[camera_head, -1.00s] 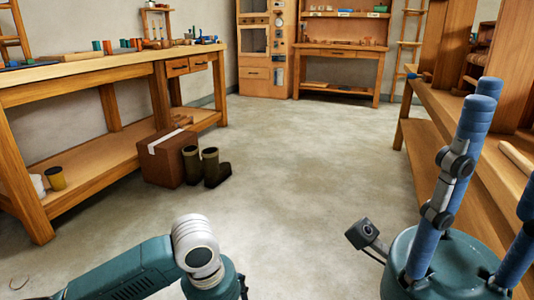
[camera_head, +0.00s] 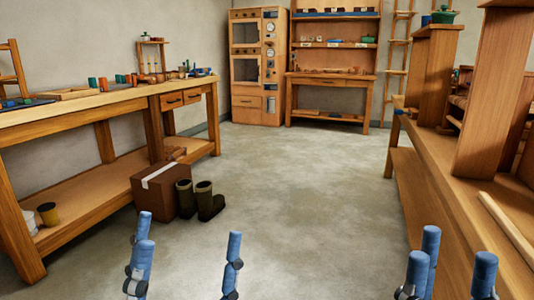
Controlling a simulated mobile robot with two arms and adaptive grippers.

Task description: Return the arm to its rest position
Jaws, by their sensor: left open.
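My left gripper (camera_head: 187,262) is at the bottom edge, left of centre. Its blue fingers point up and stand well apart, with nothing between them. My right gripper (camera_head: 452,275) is at the bottom right, in front of the right-hand bench. Its blue fingers also stand apart, with nothing seen between them. Both palms and both arms are below the picture and hidden. Neither gripper is seen touching anything.
A wooden workbench (camera_head: 85,107) runs along the left, with a cardboard box (camera_head: 155,190) and boots (camera_head: 206,202) by it. Another bench (camera_head: 430,165) runs along the right. A cabinet (camera_head: 257,65) and shelf unit (camera_head: 331,75) stand at the back. The middle floor (camera_head: 300,180) is clear.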

